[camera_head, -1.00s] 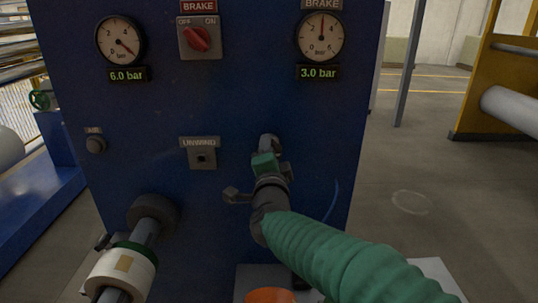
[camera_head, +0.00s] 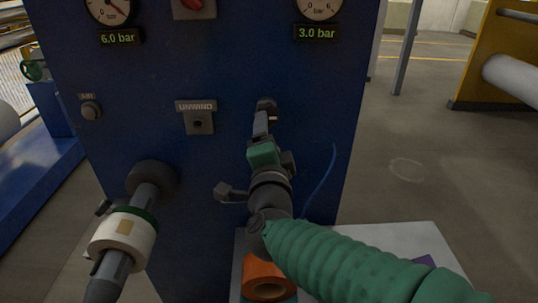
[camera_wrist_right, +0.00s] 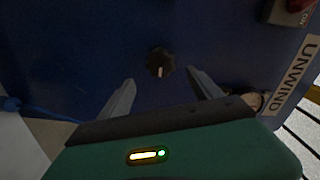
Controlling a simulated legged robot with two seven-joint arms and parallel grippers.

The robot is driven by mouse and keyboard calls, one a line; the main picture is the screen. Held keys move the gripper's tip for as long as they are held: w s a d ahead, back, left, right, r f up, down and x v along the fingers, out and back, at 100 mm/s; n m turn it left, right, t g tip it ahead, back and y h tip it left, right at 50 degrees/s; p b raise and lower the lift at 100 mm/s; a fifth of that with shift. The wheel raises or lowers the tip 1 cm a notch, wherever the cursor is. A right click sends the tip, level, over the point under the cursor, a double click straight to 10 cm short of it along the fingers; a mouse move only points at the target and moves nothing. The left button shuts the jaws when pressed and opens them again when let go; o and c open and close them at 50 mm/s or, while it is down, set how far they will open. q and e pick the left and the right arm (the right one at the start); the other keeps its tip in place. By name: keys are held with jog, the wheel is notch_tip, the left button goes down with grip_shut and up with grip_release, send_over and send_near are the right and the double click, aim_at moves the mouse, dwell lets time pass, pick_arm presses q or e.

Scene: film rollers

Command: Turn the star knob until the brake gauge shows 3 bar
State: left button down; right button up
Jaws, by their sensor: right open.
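The star knob (camera_wrist_right: 160,62) is a small dark knob with a pale mark on the blue cabinet front. In the right wrist view it sits ahead of and between the two open fingers of my right gripper (camera_wrist_right: 160,92), apart from them. In the head view my right gripper (camera_head: 264,120) reaches toward the panel and hides most of the knob. The brake gauge (camera_head: 319,8) is at the top right of the panel, cut by the frame edge; its green display (camera_head: 317,33) reads 3.0 bar. My left gripper is not in view.
A second gauge (camera_head: 108,10) with a 6.0 bar display is at the upper left. An UNWIND switch (camera_head: 198,122) is left of my arm. A shaft with a white roll (camera_head: 124,236) sticks out at lower left. An orange roll (camera_head: 266,279) lies below my right arm.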

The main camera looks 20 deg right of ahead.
jog(key=v, duration=0.7)
jog(key=shift+s, duration=0.15)
